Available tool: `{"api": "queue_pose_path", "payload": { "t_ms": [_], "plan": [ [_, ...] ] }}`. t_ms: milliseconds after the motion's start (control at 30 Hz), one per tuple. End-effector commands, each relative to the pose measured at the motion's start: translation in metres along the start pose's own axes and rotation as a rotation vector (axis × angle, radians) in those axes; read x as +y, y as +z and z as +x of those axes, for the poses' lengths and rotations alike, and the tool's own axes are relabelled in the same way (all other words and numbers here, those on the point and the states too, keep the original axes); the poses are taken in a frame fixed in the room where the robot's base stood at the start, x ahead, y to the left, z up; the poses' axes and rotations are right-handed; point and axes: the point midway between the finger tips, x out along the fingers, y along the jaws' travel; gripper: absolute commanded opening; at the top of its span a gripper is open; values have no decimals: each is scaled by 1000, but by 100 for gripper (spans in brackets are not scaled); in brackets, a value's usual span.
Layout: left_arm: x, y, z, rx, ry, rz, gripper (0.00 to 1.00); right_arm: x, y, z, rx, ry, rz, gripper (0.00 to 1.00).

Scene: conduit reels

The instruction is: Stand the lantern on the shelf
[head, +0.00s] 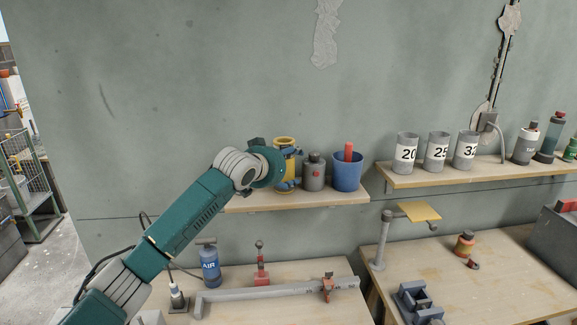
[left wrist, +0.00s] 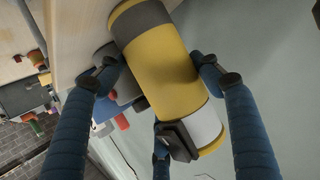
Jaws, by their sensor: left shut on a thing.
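The lantern (head: 285,146) is a yellow cylinder at the left part of the wall shelf (head: 240,203). It looks upright in the head view, partly hidden by my left gripper (head: 288,183). In the left wrist view the lantern (left wrist: 165,65) has a grey band and a pale band. The blue fingers of my left gripper (left wrist: 155,75) are around it, shut on it from both sides. The shelf's wooden surface (left wrist: 68,20) is close to the lantern's far end; I cannot tell whether they touch. My right gripper is not in view.
A grey canister (head: 314,175) and a blue cup (head: 347,172) with a red item stand just right of the lantern. A second shelf (head: 430,178) holds numbered grey cups. The workbench below carries a blue AIR bottle (head: 209,264) and a long grey conduit (head: 270,292).

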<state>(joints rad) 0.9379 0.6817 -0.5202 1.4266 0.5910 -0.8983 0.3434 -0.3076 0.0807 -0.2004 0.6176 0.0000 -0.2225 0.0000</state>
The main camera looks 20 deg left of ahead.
Motion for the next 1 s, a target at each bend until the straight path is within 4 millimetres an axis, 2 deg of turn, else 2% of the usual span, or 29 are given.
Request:
{"api": "queue_pose_path", "payload": {
  "t_ms": [33, 67, 133, 167, 567, 667, 1000],
  "plan": [
    [0, 0, 0, 3, 1, 0, 29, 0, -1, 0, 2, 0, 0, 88],
    [0, 2, 1, -1, 0, 0, 67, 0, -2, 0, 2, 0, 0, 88],
    [0, 2, 1, -1, 0, 0, 81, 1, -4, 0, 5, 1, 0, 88],
    [0, 2, 1, -1, 0, 0, 84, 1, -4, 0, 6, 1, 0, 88],
    [0, 0, -5, 1, 0, 0, 84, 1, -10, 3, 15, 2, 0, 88],
    [-1, 1, -20, 2, 0, 1, 84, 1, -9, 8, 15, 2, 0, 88],
    [0, 2, -91, 1, -1, 3, 84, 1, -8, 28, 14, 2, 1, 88]
  ]
}}
